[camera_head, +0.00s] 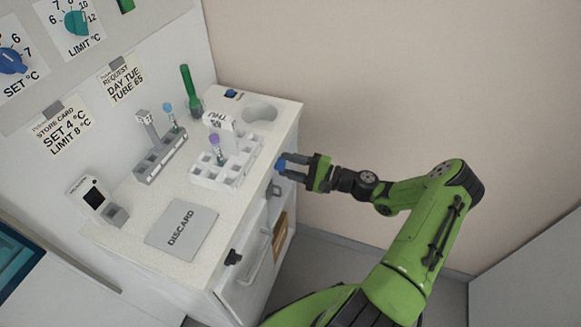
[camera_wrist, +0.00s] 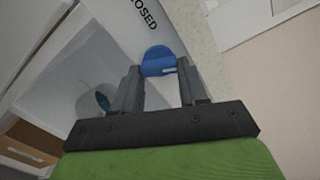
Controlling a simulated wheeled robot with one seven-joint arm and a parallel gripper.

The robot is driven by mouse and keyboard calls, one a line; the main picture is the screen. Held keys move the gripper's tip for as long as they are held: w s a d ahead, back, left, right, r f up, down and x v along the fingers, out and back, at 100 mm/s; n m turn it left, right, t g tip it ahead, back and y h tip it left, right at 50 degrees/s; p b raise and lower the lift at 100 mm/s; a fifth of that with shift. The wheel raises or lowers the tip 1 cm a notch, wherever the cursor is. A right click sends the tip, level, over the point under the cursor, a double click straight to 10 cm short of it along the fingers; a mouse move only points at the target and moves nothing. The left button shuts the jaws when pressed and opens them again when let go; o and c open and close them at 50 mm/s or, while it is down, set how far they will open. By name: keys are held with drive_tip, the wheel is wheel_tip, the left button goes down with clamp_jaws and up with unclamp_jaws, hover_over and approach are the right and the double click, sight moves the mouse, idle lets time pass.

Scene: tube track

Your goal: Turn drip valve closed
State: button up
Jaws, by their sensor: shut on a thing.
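The drip valve is a round blue knob (camera_wrist: 159,62) with a pale pointer mark, set on the pale cabinet front below the counter edge. In the wrist view, lettering ending in "OSED" shows just above it. The pale mark points to the right in that view. My gripper (camera_wrist: 160,76) has its two grey fingers on either side of the knob and is shut on it. In the head view, my gripper (camera_head: 282,163) reaches the cabinet's right side from the right, and the blue knob (camera_head: 280,167) shows between its fingertips.
The counter (camera_head: 140,212) above holds a white tube rack (camera_head: 226,165), a grey rack (camera_head: 160,158), a green tube (camera_head: 188,85) and a grey DISCARD mat (camera_head: 181,228). Below the knob is an open bay with a cup (camera_wrist: 92,100). The wall side at right is clear.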

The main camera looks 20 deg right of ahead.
drive_tip(key=shift+s+r+n+b, duration=0.1)
drive_tip(key=shift+n+b, duration=3.55)
drive_tip(key=shift+n, duration=2.55)
drive_tip(key=o, duration=0.8)
drive_tip(key=shift+c, duration=0.2)
drive_tip(key=shift+r, duration=0.1)
